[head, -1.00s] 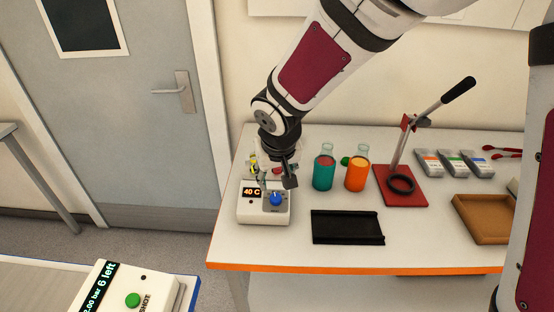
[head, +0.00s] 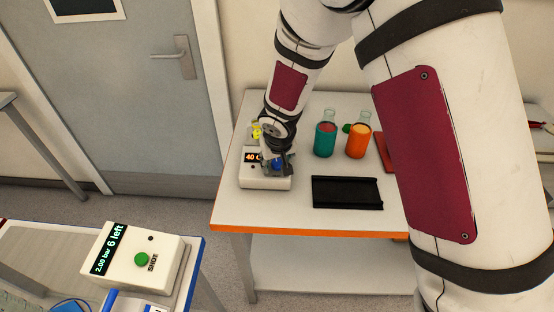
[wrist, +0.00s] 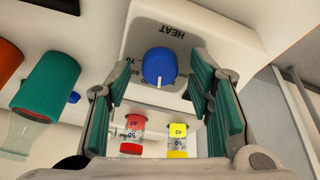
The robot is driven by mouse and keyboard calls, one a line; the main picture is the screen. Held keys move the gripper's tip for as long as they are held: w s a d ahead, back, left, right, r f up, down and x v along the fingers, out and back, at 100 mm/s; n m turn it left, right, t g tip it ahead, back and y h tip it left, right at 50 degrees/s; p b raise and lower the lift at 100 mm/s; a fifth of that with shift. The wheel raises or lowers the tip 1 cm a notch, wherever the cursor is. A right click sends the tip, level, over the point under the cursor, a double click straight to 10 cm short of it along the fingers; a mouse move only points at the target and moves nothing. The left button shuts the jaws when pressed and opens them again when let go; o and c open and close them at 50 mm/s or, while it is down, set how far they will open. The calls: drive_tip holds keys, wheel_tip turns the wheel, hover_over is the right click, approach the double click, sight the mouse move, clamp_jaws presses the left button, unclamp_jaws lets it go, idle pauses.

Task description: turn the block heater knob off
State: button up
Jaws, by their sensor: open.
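The block heater (head: 256,182) is a white box at the left end of the table, with a lit orange display (head: 251,157) that is partly covered and seems to read 40. Its blue knob (wrist: 160,66) sits on a grey panel marked HEAT in the wrist view, its white pointer toward the picture's bottom. In the head view the knob (head: 278,164) is mostly hidden by my gripper (head: 279,170). In the wrist view my gripper (wrist: 160,90) is open, its green-padded fingers on either side of the knob with gaps. Vials with red (wrist: 134,121) and yellow (wrist: 178,128) caps stand in the heater.
A teal flask (head: 325,140) and an orange flask (head: 358,142) stand right of the heater. A black tray (head: 347,178) lies in front of them. My arm hides the table's right side. A white SHOT box (head: 169,262) stands on a nearer bench.

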clamp_jaws()
drive_tip(key=shift+n, duration=0.4)
drive_tip(key=n+b, duration=0.1)
drive_tip(key=n, duration=0.3)
drive_tip(key=shift+w+n+y, duration=0.1)
drive_tip(key=shift+n+y, duration=0.3)
drive_tip(key=n+g, duration=0.1)
drive_tip(key=n, duration=0.5)
drive_tip(key=shift+b, duration=0.4)
drive_tip(key=shift+n, duration=0.4)
unclamp_jaws()
